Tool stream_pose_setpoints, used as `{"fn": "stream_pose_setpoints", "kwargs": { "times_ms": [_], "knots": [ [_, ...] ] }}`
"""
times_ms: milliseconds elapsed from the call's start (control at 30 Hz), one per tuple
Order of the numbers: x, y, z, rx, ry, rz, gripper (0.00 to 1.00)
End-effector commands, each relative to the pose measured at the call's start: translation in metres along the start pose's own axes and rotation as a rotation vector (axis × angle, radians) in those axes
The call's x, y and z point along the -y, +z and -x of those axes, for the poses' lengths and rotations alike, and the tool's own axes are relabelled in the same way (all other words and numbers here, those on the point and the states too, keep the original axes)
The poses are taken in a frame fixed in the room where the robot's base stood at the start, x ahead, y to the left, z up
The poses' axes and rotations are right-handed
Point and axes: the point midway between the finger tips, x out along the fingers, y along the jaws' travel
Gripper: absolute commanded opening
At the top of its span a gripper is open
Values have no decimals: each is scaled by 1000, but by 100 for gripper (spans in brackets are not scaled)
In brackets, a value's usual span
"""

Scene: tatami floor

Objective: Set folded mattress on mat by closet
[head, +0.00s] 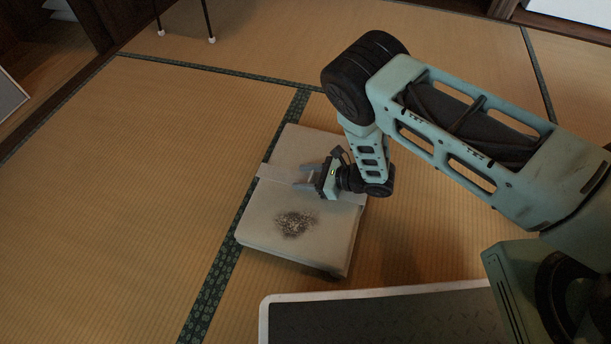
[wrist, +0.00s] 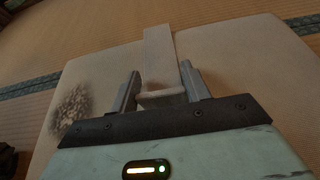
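The folded mattress (head: 272,215) is a pale beige block lying flat on the tatami in the middle of the head view. It has a dark speckled stain and a light strap (head: 270,172) across it. My gripper (head: 300,177) is over its top at the strap. In the wrist view my gripper (wrist: 161,70) is open, its fingers on either side of a raised part of the strap (wrist: 162,97). I cannot tell whether the fingers touch it. A grey panel with a pale edge (head: 8,97) is cut off at the left; I cannot tell if it is the mat.
A dark, pale-rimmed tread-patterned surface (head: 390,318) lies at the bottom, close to the mattress. Thin dark legs with white feet (head: 211,40) stand at the top. Dark woodwork (head: 88,22) fills the upper left corner. The tatami (head: 130,190) left of the mattress is clear.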

Motion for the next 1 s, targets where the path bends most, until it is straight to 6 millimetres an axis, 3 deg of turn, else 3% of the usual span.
{"fn": "stream_pose_setpoints", "kwargs": {
  "times_ms": [67,467,1000],
  "knots": [
    [0,0,0,-1,0,0,67],
    [0,4,7,-3,0,0,67],
    [0,6,106,-3,0,-1,67]
  ]
}}
